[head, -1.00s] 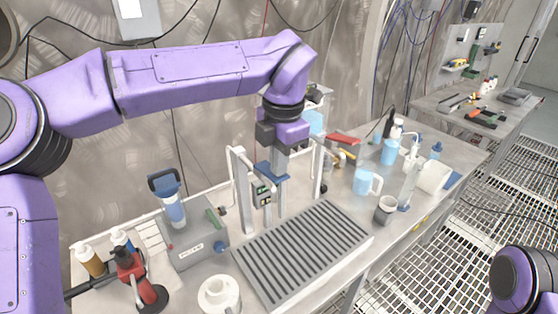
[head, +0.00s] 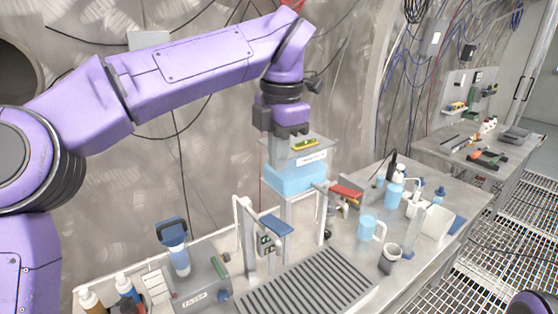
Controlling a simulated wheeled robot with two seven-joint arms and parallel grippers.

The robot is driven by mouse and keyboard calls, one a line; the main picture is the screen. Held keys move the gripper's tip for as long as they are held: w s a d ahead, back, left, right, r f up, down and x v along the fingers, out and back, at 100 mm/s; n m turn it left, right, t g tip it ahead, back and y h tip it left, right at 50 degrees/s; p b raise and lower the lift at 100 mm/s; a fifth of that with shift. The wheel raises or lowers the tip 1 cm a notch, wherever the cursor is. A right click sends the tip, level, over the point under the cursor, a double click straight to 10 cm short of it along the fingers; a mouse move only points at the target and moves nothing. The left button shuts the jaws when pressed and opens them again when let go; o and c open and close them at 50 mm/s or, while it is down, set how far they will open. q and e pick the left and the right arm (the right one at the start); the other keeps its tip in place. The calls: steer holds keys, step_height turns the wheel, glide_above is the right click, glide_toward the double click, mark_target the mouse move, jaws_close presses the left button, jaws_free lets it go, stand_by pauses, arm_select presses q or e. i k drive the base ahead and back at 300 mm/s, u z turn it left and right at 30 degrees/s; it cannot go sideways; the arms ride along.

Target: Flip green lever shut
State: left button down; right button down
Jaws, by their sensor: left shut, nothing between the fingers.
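A short green bar (head: 219,266) stands on the grey box (head: 200,291) at the front left. A small yellow-green bar (head: 304,145) lies on the clear-lidded tank of blue liquid (head: 297,176) at the back. I cannot tell which of the two is the green lever or how far it is turned. My left gripper (head: 291,131) is shut and empty, pointing down just above and left of the yellow-green bar; I cannot tell whether it touches the tank lid.
A blue paddle (head: 277,226) tops the white-framed stand, with a ribbed drain tray (head: 310,283) in front. A red handle (head: 345,192) is right of the tank. A light blue mug (head: 370,229) and several bottles stand farther right.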

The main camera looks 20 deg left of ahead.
mark_target(216, 266)
steer(key=k, duration=1.5)
